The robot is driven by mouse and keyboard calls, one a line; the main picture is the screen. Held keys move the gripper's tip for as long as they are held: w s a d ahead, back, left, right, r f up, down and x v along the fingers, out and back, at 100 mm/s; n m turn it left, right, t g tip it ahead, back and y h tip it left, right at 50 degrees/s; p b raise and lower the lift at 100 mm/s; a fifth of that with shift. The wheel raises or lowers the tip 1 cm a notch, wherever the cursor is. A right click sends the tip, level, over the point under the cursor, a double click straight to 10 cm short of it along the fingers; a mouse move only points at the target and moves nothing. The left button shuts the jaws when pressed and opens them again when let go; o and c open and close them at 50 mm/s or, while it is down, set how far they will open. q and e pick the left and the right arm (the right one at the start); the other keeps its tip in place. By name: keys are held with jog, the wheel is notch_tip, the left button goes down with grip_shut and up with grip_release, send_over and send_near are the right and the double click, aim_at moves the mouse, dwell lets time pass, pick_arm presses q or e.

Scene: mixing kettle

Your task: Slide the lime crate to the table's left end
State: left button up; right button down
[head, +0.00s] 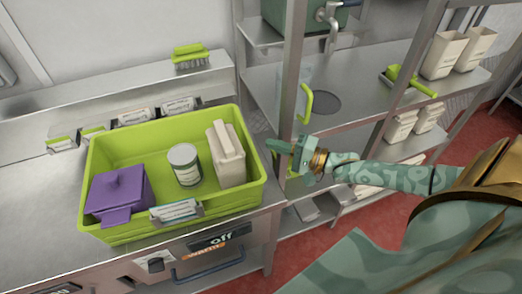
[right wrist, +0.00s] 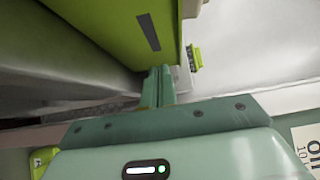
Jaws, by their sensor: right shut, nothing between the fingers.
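The lime crate (head: 226,206) stands on the metal table near its right end. It also shows close up in the right wrist view (right wrist: 115,35). It holds a purple lidded box (head: 118,192), a tin can (head: 185,165) and a cream carton (head: 228,158). My right gripper (head: 271,146) is shut and empty just right of the crate's right side. In the right wrist view its fingertips (right wrist: 158,82) are at the crate's wall; I cannot tell whether they touch. My left gripper is not in view.
The tabletop (head: 35,200) left of the crate is clear. A label holder (head: 176,210) shows at the crate's front. A green brush (head: 190,55) lies on the back ledge, with small labelled holders (head: 133,115) below. A metal rack (head: 350,120) stands to the right.

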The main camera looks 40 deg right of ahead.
jog(key=a, duration=0.2)
jog(key=w+a, duration=0.1)
jog(key=a, duration=0.1)
jog(key=shift+w, duration=0.1)
jog(key=shift+a, duration=0.15)
